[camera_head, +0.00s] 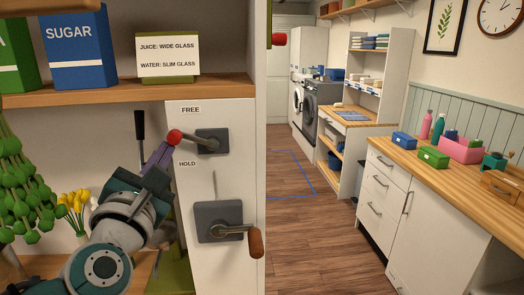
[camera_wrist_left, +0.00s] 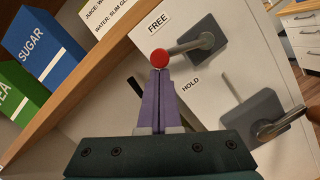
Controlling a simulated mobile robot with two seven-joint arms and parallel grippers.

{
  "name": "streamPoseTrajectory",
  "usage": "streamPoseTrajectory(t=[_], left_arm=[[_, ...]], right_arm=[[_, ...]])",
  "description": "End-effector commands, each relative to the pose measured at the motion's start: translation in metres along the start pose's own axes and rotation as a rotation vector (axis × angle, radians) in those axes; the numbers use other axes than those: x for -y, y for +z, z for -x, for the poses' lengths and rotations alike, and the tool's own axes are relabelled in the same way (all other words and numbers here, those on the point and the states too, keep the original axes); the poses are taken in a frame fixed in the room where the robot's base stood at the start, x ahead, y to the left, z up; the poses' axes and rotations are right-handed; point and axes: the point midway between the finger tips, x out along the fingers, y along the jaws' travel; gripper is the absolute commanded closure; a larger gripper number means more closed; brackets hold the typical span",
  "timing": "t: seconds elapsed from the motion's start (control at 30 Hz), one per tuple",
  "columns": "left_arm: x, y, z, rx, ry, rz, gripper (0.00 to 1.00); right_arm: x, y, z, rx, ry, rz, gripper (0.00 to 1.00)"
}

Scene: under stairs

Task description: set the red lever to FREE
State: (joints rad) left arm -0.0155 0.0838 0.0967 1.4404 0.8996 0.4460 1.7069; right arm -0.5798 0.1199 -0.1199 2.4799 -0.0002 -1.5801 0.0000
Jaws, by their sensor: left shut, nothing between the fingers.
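The red lever (camera_head: 175,136) has a red ball knob on a metal arm. It comes out to the left from a grey plate (camera_head: 212,141) on a white panel, tilted slightly up. The knob lies between the FREE label (camera_head: 190,109) above and the HOLD label (camera_head: 187,163) below. The knob also shows in the left wrist view (camera_wrist_left: 159,57). My left gripper (camera_head: 172,145) is shut and empty, its purple fingertips just below the knob; I cannot tell whether they touch. In the left wrist view the closed fingers (camera_wrist_left: 157,74) point at it. My right gripper is not in view.
A second grey plate with a brown-handled crank (camera_head: 255,243) sits lower on the panel. A wooden shelf (camera_head: 130,92) with a SUGAR box (camera_head: 77,48) and a sign (camera_head: 168,56) runs above my arm. Yellow flowers (camera_head: 73,205) stand at left. Floor at right is open.

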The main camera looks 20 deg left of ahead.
Motion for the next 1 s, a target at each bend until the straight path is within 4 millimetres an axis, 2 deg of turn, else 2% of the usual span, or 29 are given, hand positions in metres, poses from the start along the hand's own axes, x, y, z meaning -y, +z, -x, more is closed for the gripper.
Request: streamPoseTrajectory(t=[0.03,0.2,0.33,0.63,0.83,1.0], left_arm=[[-0.005,0.007,-0.002,0.001,-0.009,-0.042,1.00],[-0.010,0.018,-0.004,0.001,-0.042,-0.199,1.00],[-0.013,0.028,-0.006,0.001,-0.041,-0.191,1.00],[-0.015,0.047,-0.010,0.000,-0.096,-0.450,1.00],[-0.013,0.055,-0.011,0.000,-0.148,-0.694,1.00],[-0.011,0.059,-0.013,0.002,-0.146,-0.687,1.00]], right_arm=[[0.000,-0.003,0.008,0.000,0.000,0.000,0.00],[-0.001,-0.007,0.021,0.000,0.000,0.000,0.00],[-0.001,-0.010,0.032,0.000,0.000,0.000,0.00],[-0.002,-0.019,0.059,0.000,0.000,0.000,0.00],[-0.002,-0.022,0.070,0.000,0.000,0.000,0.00],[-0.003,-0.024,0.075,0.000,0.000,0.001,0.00]])
